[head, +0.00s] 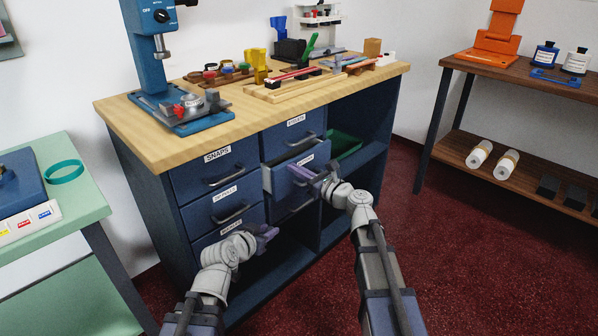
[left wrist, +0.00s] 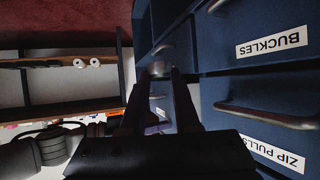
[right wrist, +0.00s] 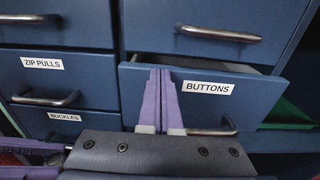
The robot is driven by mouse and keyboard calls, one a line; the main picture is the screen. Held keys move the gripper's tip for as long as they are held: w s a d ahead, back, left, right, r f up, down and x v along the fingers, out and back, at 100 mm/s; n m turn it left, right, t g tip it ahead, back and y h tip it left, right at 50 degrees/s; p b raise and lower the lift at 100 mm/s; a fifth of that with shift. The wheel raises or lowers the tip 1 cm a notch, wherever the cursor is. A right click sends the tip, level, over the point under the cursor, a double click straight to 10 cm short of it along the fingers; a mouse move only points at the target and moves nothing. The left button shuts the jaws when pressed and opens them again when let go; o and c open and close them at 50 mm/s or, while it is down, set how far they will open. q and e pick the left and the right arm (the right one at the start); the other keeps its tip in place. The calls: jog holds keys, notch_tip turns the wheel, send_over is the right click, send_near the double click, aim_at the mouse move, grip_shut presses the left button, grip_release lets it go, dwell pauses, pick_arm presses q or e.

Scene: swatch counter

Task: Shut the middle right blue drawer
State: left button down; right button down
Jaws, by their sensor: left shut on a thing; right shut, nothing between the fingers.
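The middle right blue drawer (head: 283,186), labelled BUTTONS in the right wrist view (right wrist: 250,92), stands partly open. Its pale side wall and a strip of its inside show. My right gripper (head: 300,171) is shut and empty, with its purple fingers (right wrist: 161,75) at the drawer's front, left of the label. I cannot tell whether they touch it. The drawer's handle (right wrist: 225,127) is partly hidden behind my gripper.
The left column's ZIP PULLS drawer (right wrist: 85,75) and BUCKLES drawer (right wrist: 95,123) look shut, with handles sticking out. An open shelf with a green tray (head: 344,145) is right of the drawers. The wooden countertop (head: 190,147) overhangs above. Red carpet (head: 470,250) is clear at the right.

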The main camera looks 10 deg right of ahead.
aim_at(286, 162)
jog(key=x, duration=0.4)
jog(key=shift+w+a, duration=0.15)
jog(key=shift+w, duration=0.1)
pick_arm(q)
jog(key=shift+s+d, duration=0.1)
jog(key=shift+d, duration=0.05)
pick_arm(e)
jog(key=shift+r, duration=0.1)
jog(key=shift+w, duration=0.1)
